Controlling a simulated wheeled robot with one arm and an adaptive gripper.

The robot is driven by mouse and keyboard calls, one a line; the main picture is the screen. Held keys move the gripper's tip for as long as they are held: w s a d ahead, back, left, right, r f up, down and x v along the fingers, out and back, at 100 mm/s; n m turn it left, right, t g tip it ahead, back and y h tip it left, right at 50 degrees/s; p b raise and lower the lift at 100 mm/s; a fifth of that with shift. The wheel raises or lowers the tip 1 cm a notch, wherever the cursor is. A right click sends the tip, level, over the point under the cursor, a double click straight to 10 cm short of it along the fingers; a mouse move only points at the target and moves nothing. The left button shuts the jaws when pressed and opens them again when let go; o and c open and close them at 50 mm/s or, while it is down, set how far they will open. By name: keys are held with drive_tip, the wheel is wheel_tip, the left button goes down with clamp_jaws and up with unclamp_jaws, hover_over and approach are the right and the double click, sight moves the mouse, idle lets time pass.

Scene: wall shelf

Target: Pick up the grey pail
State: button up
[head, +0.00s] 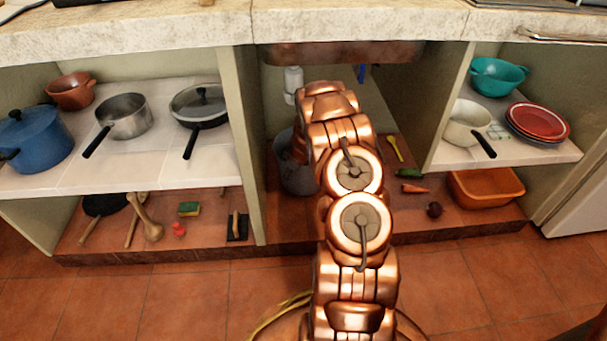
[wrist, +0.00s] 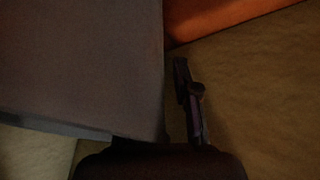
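The grey pail (head: 296,178) stands on the floor of the middle bay under the counter, partly hidden behind my arm in the head view. In the wrist view its grey wall (wrist: 80,65) fills the upper left, very close, with a paler rim along its lower edge. One dark finger of my gripper (wrist: 190,95) shows just right of the pail wall, with a narrow gap at the visible edge. The other finger is hidden, so I cannot tell how wide the gripper is or whether it touches the pail.
A partition (head: 244,140) stands left of the pail. A white bottle (head: 292,84) is behind it. On the right lie a yellow spoon (head: 396,149), a carrot (head: 414,188) and an orange basin (head: 485,188). The stone counter (head: 200,25) overhangs the bay.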

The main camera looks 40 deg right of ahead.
clamp_jaws()
drive_tip(key=shift+r, duration=0.2)
idle(0.7)
drive_tip(key=shift+r+p, duration=0.9)
drive_tip(key=shift+r, duration=0.9)
drive_tip(key=s+a+r+p, duration=0.1)
drive_tip(key=s+a, duration=0.2)
drive_tip(key=s, duration=1.2)
drive_tip(key=shift+s+a+p, duration=0.2)
drive_tip(key=shift+s+p, duration=0.05)
drive_tip(key=shift+p, duration=0.05)
